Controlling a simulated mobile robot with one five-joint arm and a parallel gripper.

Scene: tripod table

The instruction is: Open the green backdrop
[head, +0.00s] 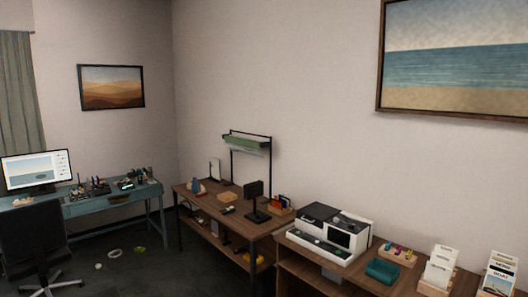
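The green backdrop (245,142) shows as a short green roll near the top of a dark stand (231,160). The stand rises at the back of the middle wooden table, against the wall. A narrow pale strip shows just under the roll; I cannot tell what it is. Below that, the wall shows between the posts, with no green sheet hanging down. My gripper is not in view.
The brown wooden table (187,187) holds several small items and a dark device on a stand (255,200). A nearer wooden table at right holds a white-and-black machine (332,233). A blue desk (84,207) and black chair (33,240) stand left. Small items lie on the dark floor.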

